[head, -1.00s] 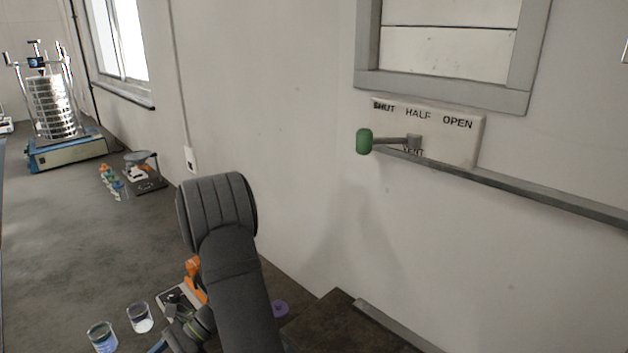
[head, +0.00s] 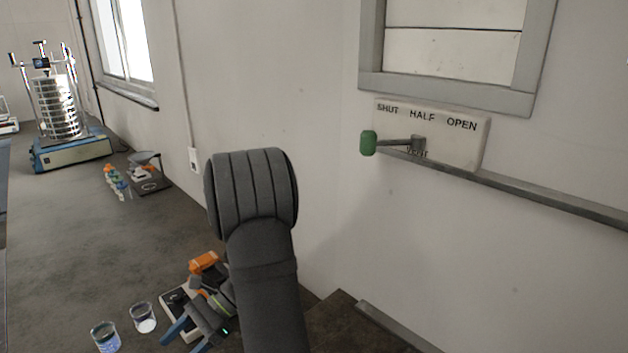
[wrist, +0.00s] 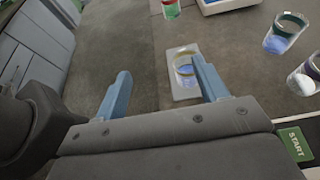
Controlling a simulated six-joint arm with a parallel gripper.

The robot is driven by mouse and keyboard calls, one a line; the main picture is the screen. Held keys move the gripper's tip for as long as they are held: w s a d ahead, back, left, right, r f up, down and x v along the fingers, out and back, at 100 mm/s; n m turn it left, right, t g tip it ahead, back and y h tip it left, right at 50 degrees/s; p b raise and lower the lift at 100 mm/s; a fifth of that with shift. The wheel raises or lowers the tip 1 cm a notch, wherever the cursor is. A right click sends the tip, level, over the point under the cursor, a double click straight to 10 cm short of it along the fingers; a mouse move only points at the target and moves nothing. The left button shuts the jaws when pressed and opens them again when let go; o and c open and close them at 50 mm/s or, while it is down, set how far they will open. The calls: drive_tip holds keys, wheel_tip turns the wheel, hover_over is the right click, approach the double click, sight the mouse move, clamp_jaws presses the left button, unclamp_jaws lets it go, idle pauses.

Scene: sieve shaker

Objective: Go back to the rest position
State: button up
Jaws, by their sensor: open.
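My gripper (head: 188,338) is low in the head view, its blue fingers spread above the bench near the beakers. In the wrist view, my gripper (wrist: 161,68) has its two blue fingers wide apart with nothing between their tips. My dark forearm crosses the middle of the head view and hides part of the bench.
Two beakers (head: 105,337) (head: 143,318) stand left of my gripper. The sieve shaker (head: 70,151) stands far left. A green-knobbed vent lever (head: 368,143) points left on the wall panel (head: 455,148). A green START label (wrist: 297,143) shows at lower right. The bench's middle is clear.

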drive_tip(key=w+a+r+m+t, duration=0.3)
drive_tip(key=w+r+m+t, duration=0.4)
drive_tip(key=r+m+t, duration=0.1)
drive_tip(key=w+a+r+m+t+y, duration=0.1)
drive_tip(key=w+a+r+m+t, duration=0.2)
drive_tip(key=w+r+m+t, duration=0.5)
drive_tip(key=shift+w+r+t+y, duration=0.25)
drive_tip(key=shift+t+y, duration=0.05)
drive_tip(key=shift+t, duration=0.4)
drive_tip(key=shift+a, duration=0.1)
drive_tip(key=s+f+n+g+y, duration=0.2)
drive_tip(key=s+f+n+g, duration=0.5)
drive_tip(key=f+n+g, duration=0.2)
drive_tip(key=shift+s+d+g, duration=0.15)
drive_tip(key=shift+d+g, duration=0.05)
drive_tip(key=shift+g, duration=0.4)
